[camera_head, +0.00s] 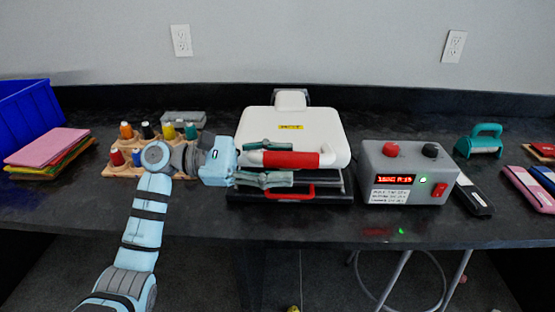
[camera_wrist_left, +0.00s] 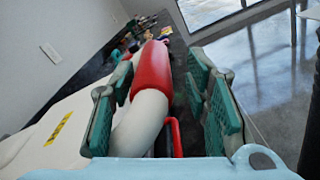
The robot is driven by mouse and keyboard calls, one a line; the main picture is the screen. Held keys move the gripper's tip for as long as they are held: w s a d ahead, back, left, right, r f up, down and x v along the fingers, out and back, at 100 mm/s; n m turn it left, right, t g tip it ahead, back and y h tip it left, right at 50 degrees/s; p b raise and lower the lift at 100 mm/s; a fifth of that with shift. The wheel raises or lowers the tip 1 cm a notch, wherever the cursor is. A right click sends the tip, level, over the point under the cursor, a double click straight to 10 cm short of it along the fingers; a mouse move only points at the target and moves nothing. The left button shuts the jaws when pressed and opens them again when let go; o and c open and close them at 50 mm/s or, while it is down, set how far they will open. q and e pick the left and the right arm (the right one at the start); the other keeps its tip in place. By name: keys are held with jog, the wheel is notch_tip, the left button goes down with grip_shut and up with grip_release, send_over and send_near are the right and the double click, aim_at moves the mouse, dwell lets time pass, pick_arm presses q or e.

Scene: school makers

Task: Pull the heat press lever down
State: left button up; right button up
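The heat press (camera_head: 310,125) is white with a black base and stands on the dark counter. Its lever has a red grip (camera_head: 306,160), lying crosswise at the front of the press. A smaller red handle (camera_head: 290,194) sits lower on the base. My left gripper (camera_head: 291,163) reaches in from the left, one finger above the lever and one below. In the left wrist view the red grip (camera_wrist_left: 152,73) and its white bar lie between the fingers of my left gripper (camera_wrist_left: 165,88), with a gap on the right finger's side. My right gripper is not in view.
A grey control box (camera_head: 408,172) with a lit red display stands right of the press. Thread spools in a wooden rack (camera_head: 120,170) are behind my left arm. Blue bin (camera_head: 28,110) and coloured sheets (camera_head: 48,147) lie far left. A stool stands below the counter.

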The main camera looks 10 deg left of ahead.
pick_arm(q)
jog(key=shift+f, duration=0.1)
jog(key=shift+w, duration=0.1)
jog(key=shift+a, duration=0.25)
jog(key=s+a, duration=0.2)
jog(key=a, duration=0.9)
jog(key=shift+a, duration=0.2)
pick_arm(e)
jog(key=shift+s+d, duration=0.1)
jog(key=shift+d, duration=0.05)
pick_arm(q)
jog(key=shift+s, duration=0.1)
